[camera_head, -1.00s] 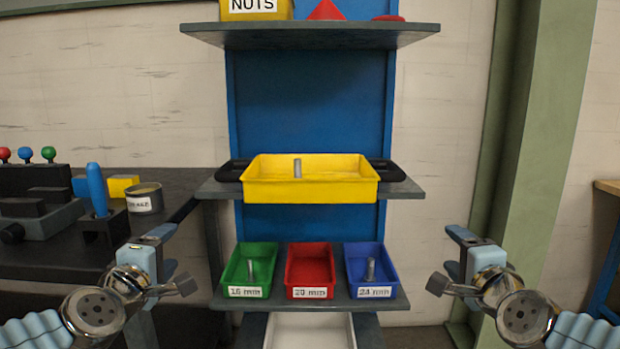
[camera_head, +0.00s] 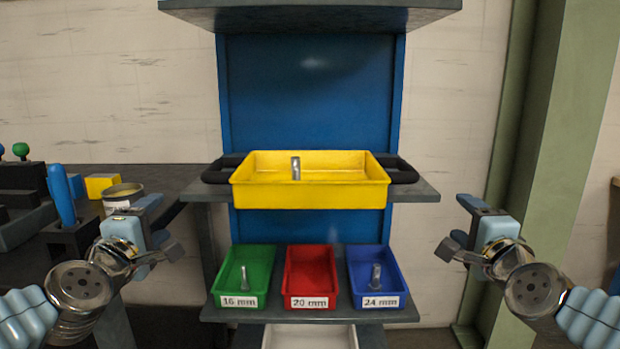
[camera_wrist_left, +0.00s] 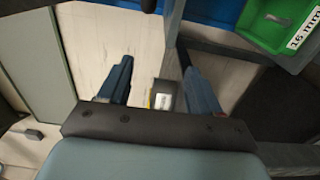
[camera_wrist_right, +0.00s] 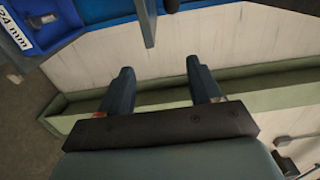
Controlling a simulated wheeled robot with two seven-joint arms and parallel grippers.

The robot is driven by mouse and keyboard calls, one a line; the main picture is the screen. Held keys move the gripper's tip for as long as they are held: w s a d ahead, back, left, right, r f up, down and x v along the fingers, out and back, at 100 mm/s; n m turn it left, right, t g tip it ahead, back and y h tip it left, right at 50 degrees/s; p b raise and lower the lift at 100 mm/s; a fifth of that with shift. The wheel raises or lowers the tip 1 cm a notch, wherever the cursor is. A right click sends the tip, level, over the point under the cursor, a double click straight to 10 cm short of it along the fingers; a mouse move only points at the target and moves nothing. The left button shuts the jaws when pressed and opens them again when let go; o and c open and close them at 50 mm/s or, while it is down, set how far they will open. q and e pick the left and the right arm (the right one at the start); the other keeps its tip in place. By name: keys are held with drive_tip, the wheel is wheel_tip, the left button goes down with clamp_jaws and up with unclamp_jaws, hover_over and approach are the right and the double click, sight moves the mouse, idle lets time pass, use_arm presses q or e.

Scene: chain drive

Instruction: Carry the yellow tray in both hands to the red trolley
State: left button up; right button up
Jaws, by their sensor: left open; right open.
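The yellow tray (camera_head: 310,195) sits on a grey shelf of the blue rack, with a small metal pin (camera_head: 296,168) standing in it. Black handles stick out at its left (camera_head: 221,170) and right (camera_head: 402,170) ends. My left gripper (camera_head: 160,228) is open and empty, below and left of the tray. Its spread fingers show in the left wrist view (camera_wrist_left: 158,85). My right gripper (camera_head: 462,228) is open and empty, below and right of the tray. Its spread fingers show in the right wrist view (camera_wrist_right: 160,88). No red trolley is in view.
A lower shelf holds a green bin (camera_head: 243,278), a red bin (camera_head: 311,278) and a blue bin (camera_head: 374,278). An upper shelf (camera_head: 310,14) overhangs the tray. A dark bench with a can (camera_head: 123,197) and a blue-handled tool (camera_head: 62,195) stands left. A green post (camera_head: 540,150) stands right.

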use_arm(q)
drive_tip(key=w, duration=1.2)
drive_tip(key=shift+w+f, duration=0.1)
drive_tip(key=shift+w, duration=0.1)
use_arm(e)
drive_tip(key=w, duration=1.2)
drive_tip(key=shift+w, duration=0.2)
use_arm(q)
drive_tip(key=shift+w+d, duration=0.1)
drive_tip(key=shift+d, duration=0.35)
use_arm(e)
drive_tip(key=shift+w+a+f, duration=0.1)
drive_tip(key=shift+a, duration=0.35)
use_arm(q)
drive_tip(key=shift+d, duration=0.3)
use_arm(e)
drive_tip(key=shift+a, duration=0.3)
